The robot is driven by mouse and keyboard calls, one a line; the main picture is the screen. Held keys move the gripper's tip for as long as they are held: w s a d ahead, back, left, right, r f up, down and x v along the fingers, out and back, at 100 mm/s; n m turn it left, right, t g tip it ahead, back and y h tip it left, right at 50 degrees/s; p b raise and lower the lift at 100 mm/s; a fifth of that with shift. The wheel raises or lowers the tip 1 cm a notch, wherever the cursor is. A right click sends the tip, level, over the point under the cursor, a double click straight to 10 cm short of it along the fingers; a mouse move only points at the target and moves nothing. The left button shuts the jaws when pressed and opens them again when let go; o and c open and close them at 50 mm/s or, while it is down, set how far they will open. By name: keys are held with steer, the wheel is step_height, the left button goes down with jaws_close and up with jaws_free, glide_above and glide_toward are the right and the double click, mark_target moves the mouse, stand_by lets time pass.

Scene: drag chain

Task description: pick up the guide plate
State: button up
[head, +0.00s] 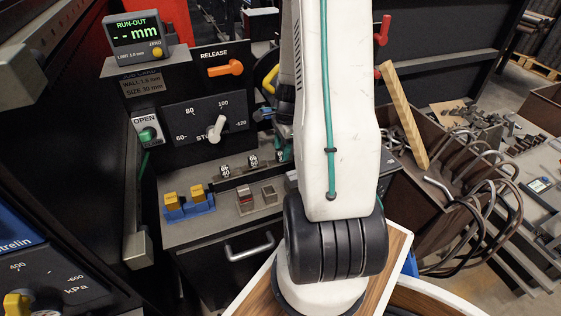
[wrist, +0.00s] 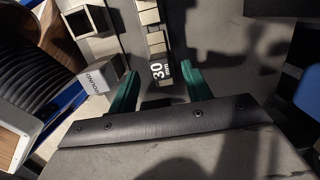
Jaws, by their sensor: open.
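My gripper (wrist: 160,84) is open in the wrist view, its two green fingers apart. A green part of my gripper (head: 284,151) shows at the right end of this row. My white arm hides much of the area there.
Yellow blocks in a blue holder (head: 188,206) and small open square holders (head: 269,193) stand on the bench. A black control panel (head: 207,113) rises behind. A wooden bar (head: 404,115) leans over a bin at right. The wrist view shows a box marked "ROUND" (wrist: 99,82).

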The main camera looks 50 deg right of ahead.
mark_target(281, 152)
steer(key=shift+w+a+f, duration=0.15)
steer(key=shift+f, duration=1.35)
jaws_close()
steer(key=shift+r, duration=0.1)
